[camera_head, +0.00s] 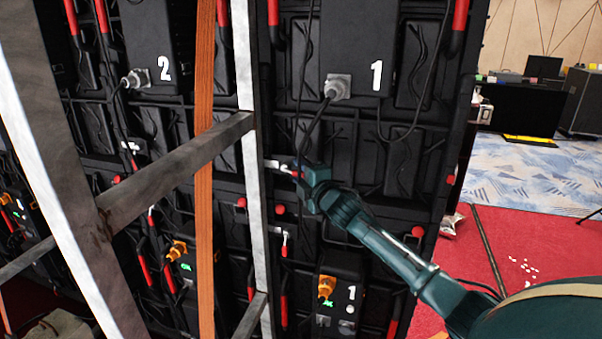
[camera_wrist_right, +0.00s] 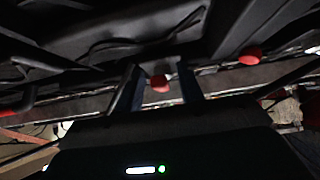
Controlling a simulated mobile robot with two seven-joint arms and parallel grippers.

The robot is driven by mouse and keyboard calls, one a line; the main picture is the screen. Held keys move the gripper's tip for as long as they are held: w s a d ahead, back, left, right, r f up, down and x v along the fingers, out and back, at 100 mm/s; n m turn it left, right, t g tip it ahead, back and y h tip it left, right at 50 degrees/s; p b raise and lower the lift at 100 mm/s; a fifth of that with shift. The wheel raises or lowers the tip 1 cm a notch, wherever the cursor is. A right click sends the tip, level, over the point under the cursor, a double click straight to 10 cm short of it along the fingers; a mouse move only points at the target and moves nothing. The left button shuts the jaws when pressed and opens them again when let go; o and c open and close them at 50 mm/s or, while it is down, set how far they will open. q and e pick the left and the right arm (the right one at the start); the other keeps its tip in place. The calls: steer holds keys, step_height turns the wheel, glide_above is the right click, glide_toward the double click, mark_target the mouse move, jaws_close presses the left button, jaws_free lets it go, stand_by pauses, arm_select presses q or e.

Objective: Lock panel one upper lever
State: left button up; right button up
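Panel one (camera_head: 400,160) is the black panel on the right, with a white "1" on its upper box (camera_head: 376,75). A small metal lever (camera_head: 277,164) sits at its left edge, just right of the pale upright post. My right gripper (camera_head: 296,170) is at this lever and partly covers it. In the right wrist view, the two fingers of my right gripper (camera_wrist_right: 162,88) stand apart with a red knob (camera_wrist_right: 160,83) showing in the gap. I cannot tell whether the fingers touch it. My left gripper is not in view.
A pale metal post (camera_head: 250,150), a grey crossbar (camera_head: 175,170) and an orange strap (camera_head: 204,150) stand in front of the panels on the left. Another lever (camera_head: 284,243) is lower down. Red carpet (camera_head: 530,250) is open at right.

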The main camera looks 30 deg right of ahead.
jaws_close()
stand_by(0.4)
